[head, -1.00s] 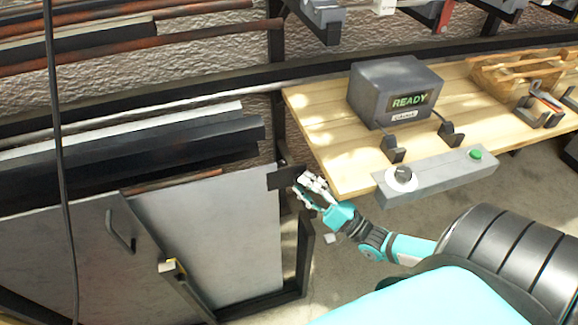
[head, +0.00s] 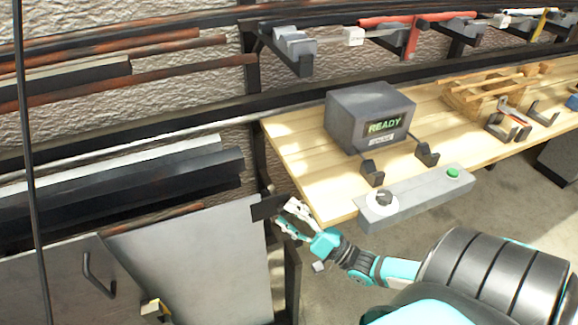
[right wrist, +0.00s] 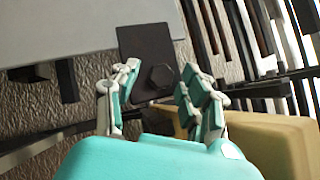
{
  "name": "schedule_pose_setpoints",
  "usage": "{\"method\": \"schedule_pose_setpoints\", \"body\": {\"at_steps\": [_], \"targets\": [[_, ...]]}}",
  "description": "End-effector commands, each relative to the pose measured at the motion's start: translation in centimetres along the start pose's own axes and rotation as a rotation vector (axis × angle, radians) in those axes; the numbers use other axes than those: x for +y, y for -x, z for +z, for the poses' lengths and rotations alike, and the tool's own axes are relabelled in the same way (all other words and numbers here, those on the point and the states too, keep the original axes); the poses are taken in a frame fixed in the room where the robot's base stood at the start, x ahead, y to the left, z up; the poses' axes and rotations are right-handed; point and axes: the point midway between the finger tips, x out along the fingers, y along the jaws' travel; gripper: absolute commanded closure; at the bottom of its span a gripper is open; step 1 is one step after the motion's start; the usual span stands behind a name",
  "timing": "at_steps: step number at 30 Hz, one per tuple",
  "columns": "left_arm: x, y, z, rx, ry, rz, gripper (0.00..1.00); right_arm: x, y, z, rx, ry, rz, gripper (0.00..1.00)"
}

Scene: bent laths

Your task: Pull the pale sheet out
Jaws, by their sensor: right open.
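The pale sheet (head: 205,262) stands upright in the rack at the lower left of the head view, behind a grey panel with a handle. It also shows at the top left of the right wrist view (right wrist: 75,30). A dark plate (head: 268,206) sits at its upper right corner. In the right wrist view this plate (right wrist: 140,45) has a bolt head. My right gripper (head: 285,216) is open beside the plate. Its fingers (right wrist: 160,78) are on either side of the bolt in the picture; I cannot tell whether they touch the plate. My left gripper is not in view.
A wooden bench (head: 300,165) is close beyond my right gripper. It carries a grey box reading READY (head: 368,117), with a control bar (head: 420,197) at its front edge. Dark lengths of stock (head: 130,185) lie above the sheet. A dark post (head: 292,285) stands right of the sheet.

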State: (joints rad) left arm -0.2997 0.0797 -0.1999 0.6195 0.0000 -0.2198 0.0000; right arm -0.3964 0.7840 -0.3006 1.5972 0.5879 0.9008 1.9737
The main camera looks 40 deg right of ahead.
Motion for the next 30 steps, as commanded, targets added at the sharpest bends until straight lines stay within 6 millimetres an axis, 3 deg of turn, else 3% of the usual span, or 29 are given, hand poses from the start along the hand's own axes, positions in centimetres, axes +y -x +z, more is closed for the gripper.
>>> {"method": "schedule_pose_setpoints", "body": {"at_steps": [14,30], "targets": [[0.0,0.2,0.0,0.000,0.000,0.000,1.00,0.2,-1.0,1.0,-0.004,0.000,-0.013,0.51],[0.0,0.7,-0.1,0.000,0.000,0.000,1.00,5.1,-6.8,8.2,-0.001,-0.003,-0.008,0.51]]}}
